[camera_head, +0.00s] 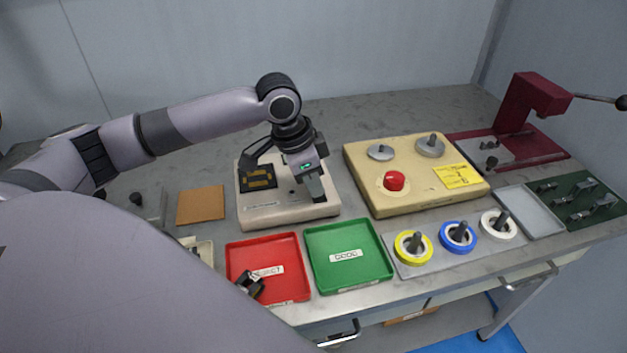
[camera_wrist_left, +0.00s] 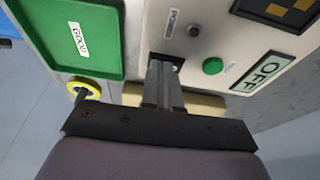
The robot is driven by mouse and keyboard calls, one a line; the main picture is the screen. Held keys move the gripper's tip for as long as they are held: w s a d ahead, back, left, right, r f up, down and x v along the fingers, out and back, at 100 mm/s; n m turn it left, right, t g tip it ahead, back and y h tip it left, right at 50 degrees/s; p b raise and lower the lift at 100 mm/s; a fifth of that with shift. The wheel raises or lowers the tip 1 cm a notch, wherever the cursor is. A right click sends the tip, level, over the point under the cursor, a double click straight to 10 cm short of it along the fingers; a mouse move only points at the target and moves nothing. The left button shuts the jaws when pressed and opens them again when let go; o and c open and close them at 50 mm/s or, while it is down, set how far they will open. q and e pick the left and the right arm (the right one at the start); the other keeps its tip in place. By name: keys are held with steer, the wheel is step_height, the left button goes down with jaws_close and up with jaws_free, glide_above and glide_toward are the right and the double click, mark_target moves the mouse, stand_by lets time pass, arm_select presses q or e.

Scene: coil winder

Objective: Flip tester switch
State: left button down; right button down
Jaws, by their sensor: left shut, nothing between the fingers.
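The tester (camera_head: 270,218) is a cream box on the bench with a dark window showing yellow marks (camera_head: 258,178). In the left wrist view its panel (camera_wrist_left: 215,65) carries a sign reading OFF (camera_wrist_left: 257,73), a green round lamp or button (camera_wrist_left: 213,66) and a small dark knob (camera_wrist_left: 193,31). My left gripper (camera_head: 319,196) points down over the tester's right end, shut and empty. In the left wrist view its fingertips (camera_wrist_left: 165,62) are at a dark spot on the panel. They hide the switch lever, and I cannot tell whether they touch it. My right gripper is not seen.
A red tray (camera_head: 240,240) and a green tray (camera_head: 375,232) lie in front of the tester; a dark part (camera_head: 250,283) shows at the red one. A cream box with a red button (camera_head: 395,181) stands to the right. Wire spools (camera_head: 412,258) and a dark red press (camera_head: 530,100) lie further right.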

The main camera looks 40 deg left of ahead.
arm_select(q)
steer(key=shift+r+p, duration=0.55)
steer(key=shift+p, duration=0.25)
step_height(320, 180, up, 4)
steer(key=p, duration=0.5)
steer(key=shift+w+a+f, duration=0.15)
steer(key=shift+f, duration=0.05)
steer(key=w+a+v, duration=0.1)
steer(key=v, duration=0.8)
steer(key=shift+a+b, duration=0.25)
steer(key=shift+b, duration=0.15)
steer(key=shift+s, duration=0.1)
